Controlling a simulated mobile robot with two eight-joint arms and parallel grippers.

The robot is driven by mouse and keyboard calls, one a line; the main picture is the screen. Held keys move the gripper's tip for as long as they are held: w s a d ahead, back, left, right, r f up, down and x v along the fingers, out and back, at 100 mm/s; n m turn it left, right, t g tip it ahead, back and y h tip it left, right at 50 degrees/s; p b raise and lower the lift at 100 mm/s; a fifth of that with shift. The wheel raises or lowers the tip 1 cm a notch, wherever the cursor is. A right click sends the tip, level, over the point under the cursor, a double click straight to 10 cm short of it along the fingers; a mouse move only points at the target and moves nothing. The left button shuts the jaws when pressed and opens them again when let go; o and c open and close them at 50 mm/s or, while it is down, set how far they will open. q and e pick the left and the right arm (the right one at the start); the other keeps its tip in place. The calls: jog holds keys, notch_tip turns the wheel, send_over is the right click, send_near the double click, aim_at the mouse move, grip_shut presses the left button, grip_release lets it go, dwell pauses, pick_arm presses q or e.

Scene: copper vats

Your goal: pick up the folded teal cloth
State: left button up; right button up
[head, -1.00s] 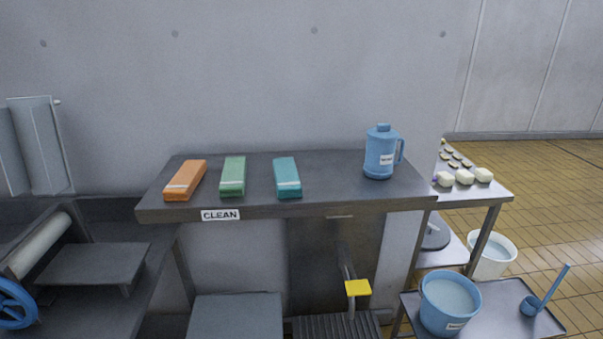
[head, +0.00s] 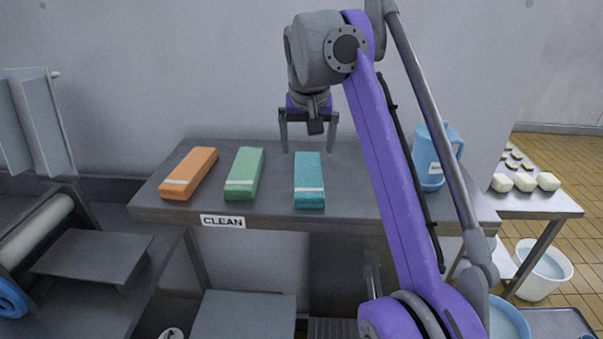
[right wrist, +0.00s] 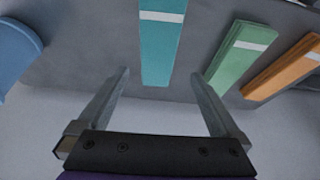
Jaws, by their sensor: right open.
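The folded teal cloth (head: 309,175) lies on the grey shelf (head: 265,210) with a pale band near its front end. It also shows in the right wrist view (right wrist: 162,50), at the top middle. My right gripper (head: 309,148) is open, with its fingers pointing down over the back of the shelf, at the cloth's far end. In the right wrist view the open jaws (right wrist: 160,90) are empty and the cloth lies beyond the fingertips, between their lines. The cloth is not held. My left gripper is not in view.
A green cloth (head: 244,172) and an orange cloth (head: 189,172) lie left of the teal one. A blue jug (head: 428,165) stands at the right, partly behind my right arm. The wall rises close behind the shelf. A "CLEAN" label (head: 223,221) marks the front edge.

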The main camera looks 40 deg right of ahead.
aim_at(308, 172)
jog(key=x, duration=0.2)
jog(key=b+x, duration=0.1)
jog(key=shift+s+f, duration=0.1)
jog(key=shift+f, duration=0.3)
jog(key=b+x, duration=0.1)
jog(key=x, duration=0.5)
jog(key=shift+d+f+b, duration=0.2)
jog(key=shift+d+b, duration=0.05)
jog(key=shift+b, duration=0.05)
jog(key=c, duration=1.3)
notch_tip(308, 172, up, 10)
jog(key=p, duration=0.4)
